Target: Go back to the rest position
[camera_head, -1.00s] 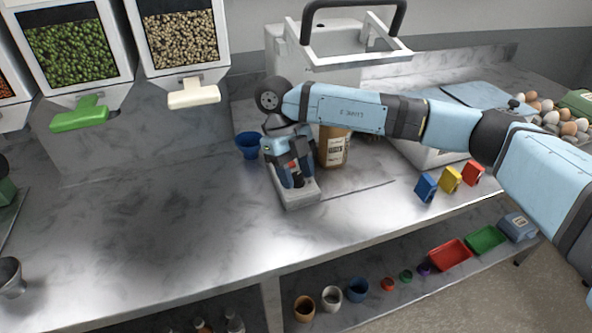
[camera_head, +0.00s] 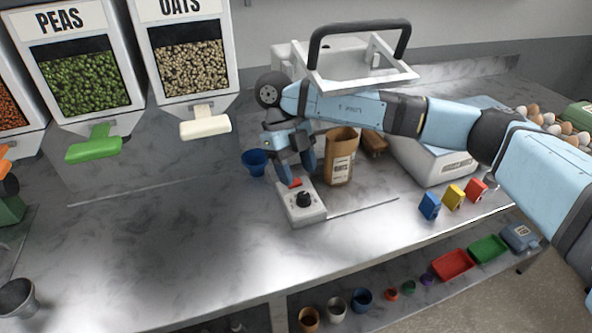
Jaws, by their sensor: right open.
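My right arm comes in from the right across the back of the counter (camera_head: 190,255). My right gripper (camera_head: 296,176) points down and is open. It is just above and behind a small white box with a black knob (camera_head: 305,205). A red patch on the box shows near the fingertips. I cannot tell whether the fingers touch the box. My left gripper is not in view.
A blue cup (camera_head: 254,163) and a brown paper bag (camera_head: 340,158) flank the gripper. Blue (camera_head: 429,206), yellow and red small blocks stand at right. Dispensers of peas (camera_head: 85,85) and oats hang at left.

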